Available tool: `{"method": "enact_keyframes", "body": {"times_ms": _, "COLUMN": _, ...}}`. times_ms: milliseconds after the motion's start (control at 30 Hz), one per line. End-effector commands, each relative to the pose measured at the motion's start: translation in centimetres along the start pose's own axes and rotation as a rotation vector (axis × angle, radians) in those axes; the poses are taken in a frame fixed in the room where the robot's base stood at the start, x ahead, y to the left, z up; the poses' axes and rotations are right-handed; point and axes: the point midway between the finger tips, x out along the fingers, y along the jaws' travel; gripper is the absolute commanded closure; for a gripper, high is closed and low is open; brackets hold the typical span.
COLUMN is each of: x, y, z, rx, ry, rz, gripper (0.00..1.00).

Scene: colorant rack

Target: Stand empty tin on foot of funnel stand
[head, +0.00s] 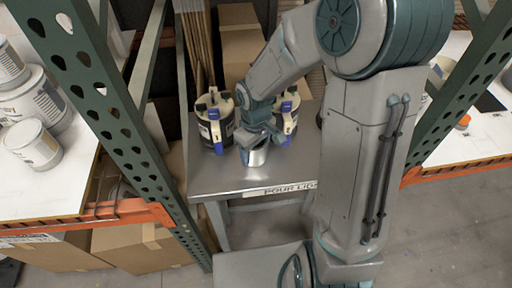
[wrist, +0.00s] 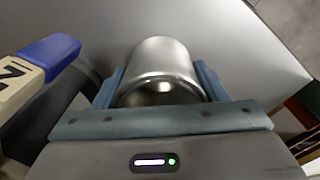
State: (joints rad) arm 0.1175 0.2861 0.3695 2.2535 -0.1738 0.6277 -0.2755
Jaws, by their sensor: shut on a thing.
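The empty tin (head: 254,157) is a small shiny metal cylinder. It is at the metal bench, between two canisters. My gripper (head: 258,140) is shut on it from above. In the wrist view the tin (wrist: 160,68) sits between the two blue fingers, one along each side. Whether the tin touches the bench top cannot be told. I cannot make out a funnel stand or its foot in either view; my arm hides part of the bench on the right.
A canister with a blue tap (head: 214,122) stands left of the tin, and another canister (head: 288,112) stands behind it to the right. The metal bench top (head: 215,180) is clear in front. A green rack post (head: 110,110) rises at left. Larger tins (head: 32,143) stand on the left shelf.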

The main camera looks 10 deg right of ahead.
Motion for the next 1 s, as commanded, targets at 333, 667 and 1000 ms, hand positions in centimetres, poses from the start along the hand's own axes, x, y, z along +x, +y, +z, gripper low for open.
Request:
{"method": "enact_keyframes", "body": {"times_ms": 333, "x": 0.2, "y": 0.0, "z": 0.0, "rx": -0.001, "ry": 0.000, "rz": 0.000, "gripper": 0.13}}
{"method": "enact_keyframes", "body": {"times_ms": 667, "x": -0.1, "y": 0.0, "z": 0.0, "rx": -0.001, "ry": 0.000, "rz": 0.000, "gripper": 0.13}}
{"method": "enact_keyframes", "body": {"times_ms": 1000, "x": -5.5, "y": 0.1, "z": -0.1, "rx": 0.001, "ry": 0.005, "rz": 0.006, "gripper": 0.13}}
